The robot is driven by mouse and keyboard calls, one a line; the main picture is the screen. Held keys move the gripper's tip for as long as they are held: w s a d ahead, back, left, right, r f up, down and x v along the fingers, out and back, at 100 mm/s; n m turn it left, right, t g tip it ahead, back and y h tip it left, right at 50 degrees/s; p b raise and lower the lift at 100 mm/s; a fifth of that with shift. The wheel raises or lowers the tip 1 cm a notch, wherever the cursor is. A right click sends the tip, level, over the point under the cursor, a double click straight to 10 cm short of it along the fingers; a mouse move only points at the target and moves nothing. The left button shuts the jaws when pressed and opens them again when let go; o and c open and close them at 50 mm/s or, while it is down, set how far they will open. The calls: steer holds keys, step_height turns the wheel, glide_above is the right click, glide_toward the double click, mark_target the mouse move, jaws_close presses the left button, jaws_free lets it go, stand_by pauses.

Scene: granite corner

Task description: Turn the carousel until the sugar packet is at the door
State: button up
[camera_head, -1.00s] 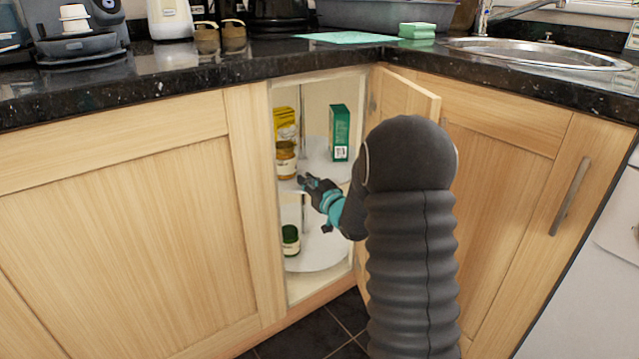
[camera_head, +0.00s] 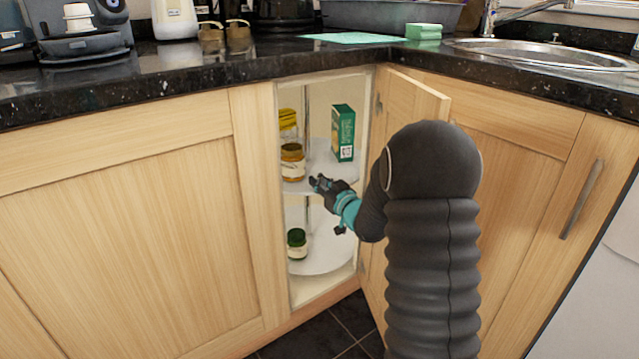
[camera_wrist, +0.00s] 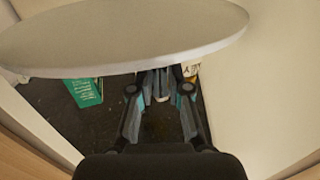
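The corner carousel has a white upper tray (camera_head: 315,180) and a white lower tray (camera_head: 325,258), seen through the open cupboard door (camera_head: 415,100). On the upper tray stand a brown labelled jar (camera_head: 293,165) at front left, a yellow-topped item (camera_head: 288,125) behind it and a green box (camera_head: 343,133) at the right. I cannot identify a sugar packet. My gripper (camera_head: 318,183) is at the upper tray's front rim. The green box (camera_wrist: 84,91) shows there too.
A small green jar (camera_head: 297,243) stands on the lower tray. The cupboard's left frame (camera_head: 268,200) is close beside the trays. Granite worktop (camera_head: 200,72) runs above, with a sink (camera_head: 540,52) at the right.

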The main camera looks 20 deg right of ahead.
steer(key=shift+o, duration=1.3)
steer(key=shift+r, duration=0.1)
step_height(320, 180, up, 10)
steer(key=shift+f, duration=0.1)
